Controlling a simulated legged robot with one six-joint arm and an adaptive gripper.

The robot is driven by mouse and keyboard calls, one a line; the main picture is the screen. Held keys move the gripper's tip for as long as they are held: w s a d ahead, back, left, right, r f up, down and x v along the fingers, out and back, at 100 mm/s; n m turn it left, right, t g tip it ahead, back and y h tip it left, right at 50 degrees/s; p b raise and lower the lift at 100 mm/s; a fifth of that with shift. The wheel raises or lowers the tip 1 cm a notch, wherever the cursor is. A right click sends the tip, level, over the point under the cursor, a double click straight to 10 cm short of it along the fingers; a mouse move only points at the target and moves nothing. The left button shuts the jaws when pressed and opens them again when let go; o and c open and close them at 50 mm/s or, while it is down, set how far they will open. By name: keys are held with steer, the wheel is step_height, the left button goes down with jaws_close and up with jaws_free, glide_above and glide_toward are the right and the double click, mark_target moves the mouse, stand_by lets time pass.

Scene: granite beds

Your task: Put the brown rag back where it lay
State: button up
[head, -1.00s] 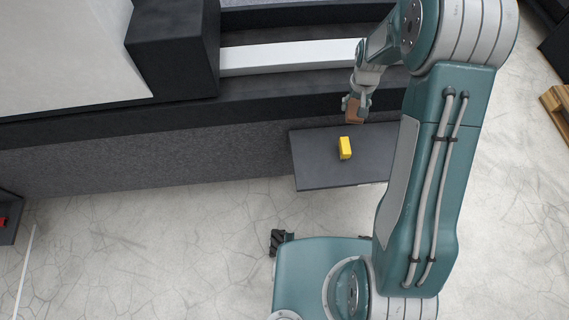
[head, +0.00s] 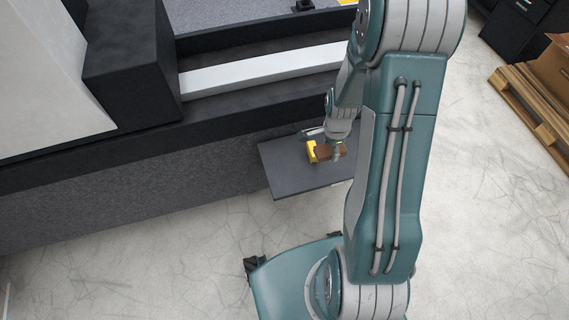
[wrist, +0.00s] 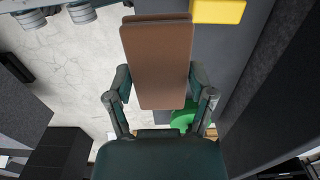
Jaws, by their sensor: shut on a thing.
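The brown rag (head: 330,152) is a folded, flat brown block held in my gripper (head: 336,148). In the wrist view the rag (wrist: 158,60) sticks out lengthwise from between the two fingers of my gripper (wrist: 160,92). In the head view the rag is over the dark grey shelf (head: 288,176), just right of a yellow block (head: 311,152). I cannot tell whether the rag touches the shelf. The yellow block also shows in the wrist view (wrist: 218,10), at the top right, apart from the rag.
A green round thing (wrist: 184,118) shows behind my right finger in the wrist view. The shelf adjoins a dark machine bed (head: 200,135) with a white rail (head: 262,70). The shelf's left part is bare. A wooden pallet (head: 530,110) lies far right.

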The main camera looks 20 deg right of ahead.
steer(key=w+a+f, duration=0.4)
steer(key=w+a, duration=0.1)
steer(key=a, duration=0.3)
glide_above(286, 165)
step_height(286, 165, down, 5)
steer(key=shift+s+d+f, duration=0.1)
steer(key=shift+f, duration=1.8)
steer(key=o, duration=1)
steer(key=shift+o, duration=0.2)
